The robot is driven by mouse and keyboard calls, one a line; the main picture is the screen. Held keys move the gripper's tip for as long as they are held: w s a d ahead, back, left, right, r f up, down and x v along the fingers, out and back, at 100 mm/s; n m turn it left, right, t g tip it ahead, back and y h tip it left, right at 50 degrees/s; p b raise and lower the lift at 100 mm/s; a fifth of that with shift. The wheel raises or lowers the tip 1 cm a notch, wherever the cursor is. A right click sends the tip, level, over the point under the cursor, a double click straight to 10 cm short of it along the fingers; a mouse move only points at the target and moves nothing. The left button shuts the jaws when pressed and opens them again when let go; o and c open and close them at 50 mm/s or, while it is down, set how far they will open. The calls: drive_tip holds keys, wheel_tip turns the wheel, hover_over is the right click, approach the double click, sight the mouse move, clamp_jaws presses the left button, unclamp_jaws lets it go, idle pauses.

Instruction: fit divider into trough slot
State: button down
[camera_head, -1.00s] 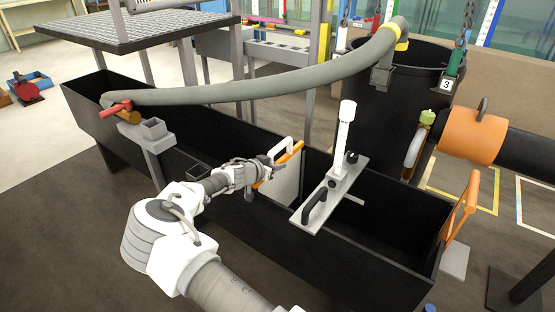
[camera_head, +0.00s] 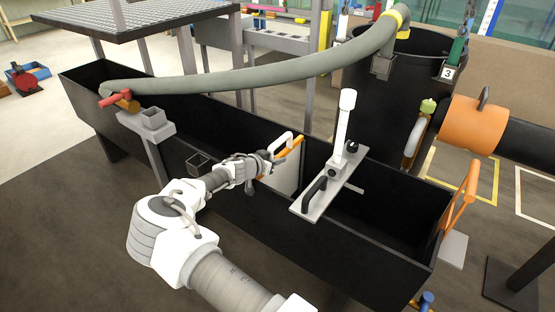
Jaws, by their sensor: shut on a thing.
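The divider (camera_head: 287,176) is a pale upright panel with an orange top edge (camera_head: 294,146) and a white handle. It stands across the black trough (camera_head: 390,256), its lower part down inside the walls. My gripper (camera_head: 268,162) is shut on the divider at its near upper side, by the handle. The fingertips are small and partly hidden. The slot and the divider's lower edge are hidden, so I cannot tell whether it sits in the slot.
A grey crossplate (camera_head: 328,186) with a black handle and white post lies across the trough just right of the divider. A thick grey hose (camera_head: 240,80) arches above the trough. An orange bracket (camera_head: 462,198) stands at the right end. A black tank (camera_head: 420,100) stands behind.

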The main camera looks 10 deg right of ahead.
drive_tip(key=shift+d+f, duration=0.1)
drive_tip(key=shift+f, duration=0.5)
idle(0.3)
drive_tip(key=c, duration=0.8)
unclamp_jaws()
drive_tip(key=shift+s, duration=0.1)
drive_tip(key=shift+c, duration=0.2)
drive_tip(key=p+v, duration=0.4)
drive_tip(key=v, duration=1.3)
drive_tip(key=shift+a+r+p, duration=0.2)
drive_tip(key=shift+r+p, duration=0.05)
drive_tip(key=shift+p, duration=0.15)
drive_tip(key=shift+s+a, duration=0.1)
drive_tip(key=shift+s, duration=0.05)
